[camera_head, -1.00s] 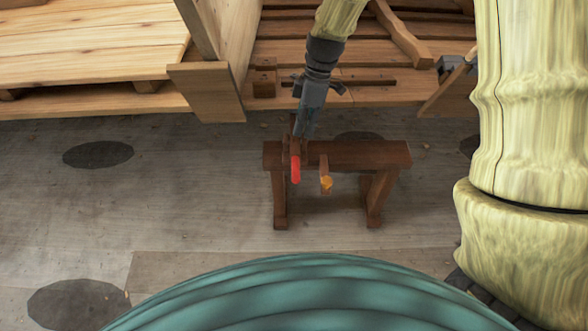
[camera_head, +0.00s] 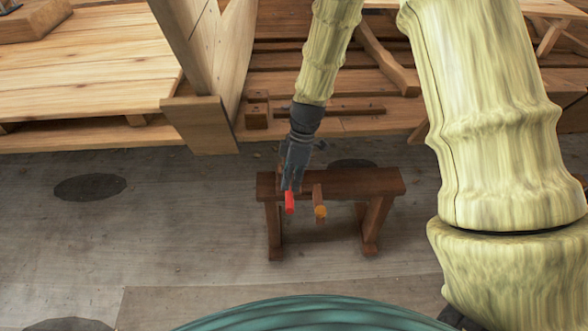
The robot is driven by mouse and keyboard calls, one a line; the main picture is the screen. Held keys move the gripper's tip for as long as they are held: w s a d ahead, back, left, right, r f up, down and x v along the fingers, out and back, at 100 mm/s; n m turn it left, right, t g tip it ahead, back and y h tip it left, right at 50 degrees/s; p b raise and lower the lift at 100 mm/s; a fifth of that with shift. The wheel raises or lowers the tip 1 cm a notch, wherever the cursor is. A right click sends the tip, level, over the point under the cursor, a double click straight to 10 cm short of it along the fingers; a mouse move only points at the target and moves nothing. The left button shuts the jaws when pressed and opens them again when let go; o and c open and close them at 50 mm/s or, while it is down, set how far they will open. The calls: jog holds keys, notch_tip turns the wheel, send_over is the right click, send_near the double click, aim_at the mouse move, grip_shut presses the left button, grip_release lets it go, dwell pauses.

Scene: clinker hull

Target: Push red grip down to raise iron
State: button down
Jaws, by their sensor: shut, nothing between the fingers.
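The red grip (camera_head: 290,203) sticks out toward me from the left part of a low dark wooden trestle (camera_head: 362,183). A second, orange-tipped handle (camera_head: 320,211) sticks out just to its right. My gripper (camera_head: 290,187) is shut and empty, pointing down, with its fingertips right at the red grip's far end. It covers part of the lever there. I cannot tell whether it touches the grip. I cannot make out the iron.
Behind the trestle are wooden planks and steps, with an upright post (camera_head: 198,120) at left. The grey plank floor (camera_head: 160,230) is open to the left and in front, with dark round patches.

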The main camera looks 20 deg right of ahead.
aim_at(288, 205)
jog(key=shift+x, duration=3)
